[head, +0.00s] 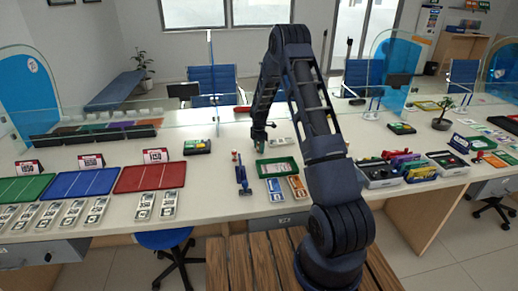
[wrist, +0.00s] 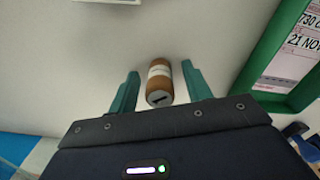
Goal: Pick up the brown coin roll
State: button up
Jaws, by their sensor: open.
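The brown coin roll (wrist: 159,82) lies on the white counter in the wrist view, brown with a pale band and a grey end facing me. My gripper (wrist: 166,80) is open, with one green finger on each side of the roll. There is a gap between the roll and each finger, and I cannot tell how far above the counter the fingertips are. In the head view my gripper (head: 259,141) is over the counter, left of the green tray. The roll is too small to make out clearly there.
A green tray (head: 263,161) with slips inside stands close on the right; its rim (wrist: 262,62) shows in the wrist view. A blue stand (head: 242,178) is in front of my gripper. Glass screens (head: 150,95) line the counter's back. Coin trays and bins flank the area.

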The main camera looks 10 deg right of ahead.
grip_shut()
